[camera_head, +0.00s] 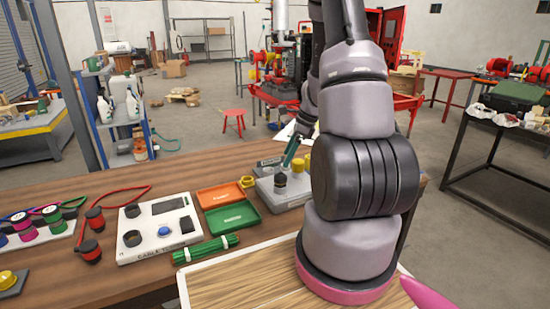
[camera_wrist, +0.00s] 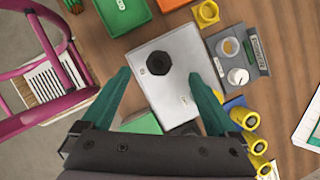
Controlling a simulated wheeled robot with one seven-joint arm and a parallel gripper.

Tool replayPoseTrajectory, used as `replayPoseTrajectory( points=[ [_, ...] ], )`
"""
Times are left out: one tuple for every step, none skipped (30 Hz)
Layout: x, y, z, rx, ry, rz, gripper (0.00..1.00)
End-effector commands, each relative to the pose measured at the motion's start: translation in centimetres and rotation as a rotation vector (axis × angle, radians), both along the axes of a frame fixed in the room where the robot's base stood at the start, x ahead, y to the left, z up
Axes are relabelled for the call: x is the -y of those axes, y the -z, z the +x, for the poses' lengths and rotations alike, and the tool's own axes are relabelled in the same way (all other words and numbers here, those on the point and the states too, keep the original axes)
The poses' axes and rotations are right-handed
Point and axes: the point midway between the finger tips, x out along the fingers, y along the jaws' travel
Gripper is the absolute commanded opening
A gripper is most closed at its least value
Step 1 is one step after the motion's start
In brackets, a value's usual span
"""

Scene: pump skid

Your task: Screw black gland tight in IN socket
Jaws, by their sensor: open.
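The black gland (camera_wrist: 159,62) shows from above in the wrist view as a dark hexagonal piece on the light grey box (camera_wrist: 172,100). It covers whatever socket is beneath it, and I cannot read a label there or tell how deep it is seated. In the head view the black gland (camera_head: 280,181) stands on top of the grey box (camera_head: 290,200). My gripper (camera_wrist: 160,75) is open, its two teal fingers spread on either side of the gland in the picture, with visible gaps. In the head view my gripper (camera_head: 291,152) is above the box, partly hidden by my arm.
A yellow ring (camera_wrist: 207,12) and a grey holder (camera_wrist: 240,62) with round pieces lie close to the box, with several yellow cylinders (camera_wrist: 243,116) nearby. Green (camera_head: 232,217) and orange (camera_head: 220,196) trays and a white cable station (camera_head: 160,228) stand left of it.

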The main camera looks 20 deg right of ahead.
Motion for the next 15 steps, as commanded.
replayPoseTrajectory(
  points=[
    [0.4,0.9,-0.1,-0.016,0.025,0.005,0.94],
    [0.5,1.2,-0.1,-0.021,0.034,0.007,0.94],
    [0.6,1.5,-0.1,-0.026,0.045,0.009,0.94],
    [0.6,1.7,-0.1,-0.029,0.049,0.01,0.94],
    [0.6,1.9,-0.1,-0.031,0.053,0.011,0.94],
    [0.5,2.2,-0.1,-0.031,0.053,0.012,0.94],
    [0.4,2.5,0.0,-0.031,0.053,0.012,0.94],
    [0.3,2.8,0.1,-0.031,0.053,0.013,0.94],
    [0.1,3.3,0.2,-0.032,0.053,0.013,0.94],
    [0.0,3.8,0.2,-0.032,0.053,0.013,0.94],
    [-0.2,4.2,0.3,-0.033,0.053,0.013,0.94],
    [-0.5,4.9,0.5,-0.033,0.053,0.013,0.94],
    [-0.7,5.4,0.6,-0.032,0.052,0.013,0.94],
    [-0.9,6.0,0.7,-0.032,0.052,0.013,0.94],
    [-1.1,6.7,0.9,-0.033,0.051,0.014,0.94]
  ],
)
